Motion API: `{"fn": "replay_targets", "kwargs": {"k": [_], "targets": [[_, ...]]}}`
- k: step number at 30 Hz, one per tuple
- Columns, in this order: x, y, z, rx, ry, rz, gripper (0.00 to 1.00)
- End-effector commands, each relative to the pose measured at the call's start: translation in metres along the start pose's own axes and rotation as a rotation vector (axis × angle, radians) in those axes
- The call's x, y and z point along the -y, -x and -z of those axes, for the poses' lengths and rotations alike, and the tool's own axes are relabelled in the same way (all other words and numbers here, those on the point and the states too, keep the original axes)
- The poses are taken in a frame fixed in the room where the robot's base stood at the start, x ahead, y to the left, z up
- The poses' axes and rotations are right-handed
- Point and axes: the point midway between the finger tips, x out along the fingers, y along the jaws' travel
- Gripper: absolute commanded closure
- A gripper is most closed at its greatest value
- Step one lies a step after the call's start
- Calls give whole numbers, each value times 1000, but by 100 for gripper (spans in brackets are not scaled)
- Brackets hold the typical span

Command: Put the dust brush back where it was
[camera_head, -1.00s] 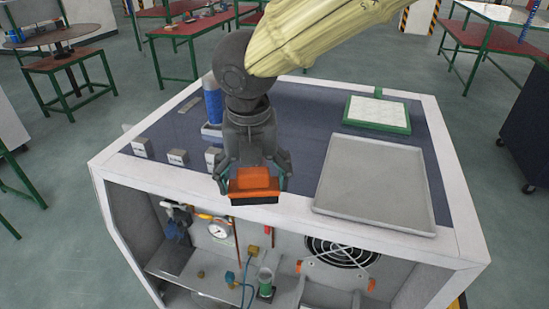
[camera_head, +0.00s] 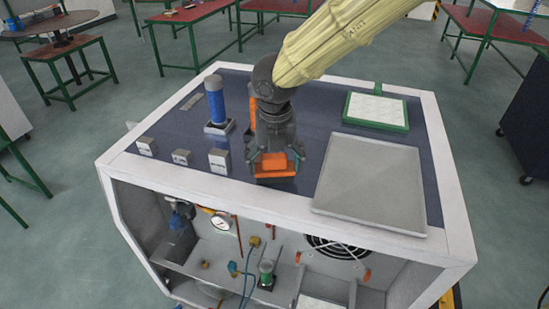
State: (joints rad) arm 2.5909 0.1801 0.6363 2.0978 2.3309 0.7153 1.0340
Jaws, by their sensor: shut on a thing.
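The dust brush (camera_head: 273,169), an orange block with a darker lower edge, is between the fingers of my gripper (camera_head: 277,166). My gripper points down and is shut on the brush. The brush is over the dark blue top of the white-rimmed cabinet (camera_head: 320,145), just behind the front rim and left of the grey tray. I cannot tell whether the brush touches the surface. My gripper and wrist hide part of the brush and the area behind it.
The flat grey tray (camera_head: 372,185) lies to the right, with a green-framed white pad (camera_head: 376,110) behind it. Several small grey blocks, including one nearest the gripper (camera_head: 219,161), and a blue cylinder (camera_head: 216,104) stand to the left. Something orange (camera_head: 252,110) shows behind my wrist.

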Motion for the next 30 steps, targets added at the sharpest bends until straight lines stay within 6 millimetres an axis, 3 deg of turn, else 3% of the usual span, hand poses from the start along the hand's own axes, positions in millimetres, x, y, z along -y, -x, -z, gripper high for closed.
{"fn": "replay_targets", "kwargs": {"k": [15, 16, 18, 30], "targets": [[0, -9, 1, 1, 0, -1, 37], [0, -9, 1, 1, 0, -1, 13], [0, -9, 1, 1, 0, -1, 0], [0, -7, 1, 1, 0, 0, 0]]}}
